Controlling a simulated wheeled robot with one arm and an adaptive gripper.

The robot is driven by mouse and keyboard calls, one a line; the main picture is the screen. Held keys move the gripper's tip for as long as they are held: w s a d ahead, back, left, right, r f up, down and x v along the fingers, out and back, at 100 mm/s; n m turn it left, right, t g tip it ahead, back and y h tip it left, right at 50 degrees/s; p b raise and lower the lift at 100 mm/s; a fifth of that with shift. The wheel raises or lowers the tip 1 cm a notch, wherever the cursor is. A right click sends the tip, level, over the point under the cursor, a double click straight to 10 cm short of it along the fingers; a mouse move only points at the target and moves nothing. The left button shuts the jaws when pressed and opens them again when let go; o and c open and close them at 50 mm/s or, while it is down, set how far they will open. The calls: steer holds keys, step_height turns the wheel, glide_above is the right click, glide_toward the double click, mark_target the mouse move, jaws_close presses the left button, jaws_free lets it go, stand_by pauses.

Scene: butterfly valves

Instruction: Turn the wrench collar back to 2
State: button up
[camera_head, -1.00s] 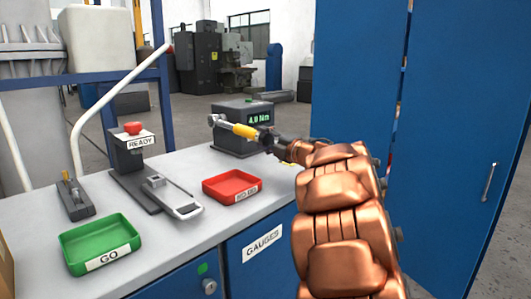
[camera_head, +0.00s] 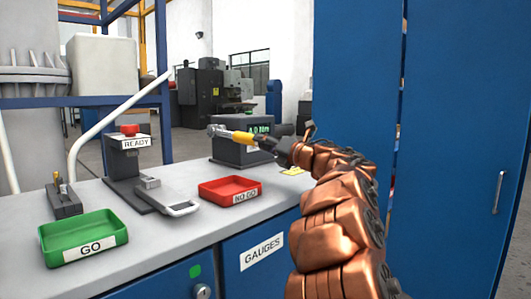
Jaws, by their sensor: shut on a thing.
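The wrench (camera_head: 241,137) has a metal head at its left end and an orange-yellow grip. It is in front of the dark display box (camera_head: 226,154), and I cannot tell whether it is held in the air or rests on something. My gripper (camera_head: 268,144) is shut on the right end of the wrench. The collar and its scale are hidden or too small to read. Green digits show on the box's display (camera_head: 258,130), partly covered by the wrench and hard to read.
On the bench (camera_head: 150,245) are a green GO tray (camera_head: 85,238), a red NO GO tray (camera_head: 229,190), a READY stand (camera_head: 128,165) with a red button, a caliper-like tool (camera_head: 170,200) and a small dark fixture (camera_head: 65,200). A blue cabinet (camera_head: 450,130) stands at the right.

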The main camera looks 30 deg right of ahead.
steer(key=shift+n, duration=0.4)
steer(key=o, duration=1.1)
steer(key=shift+o, duration=0.2)
steer(key=v, duration=1.2)
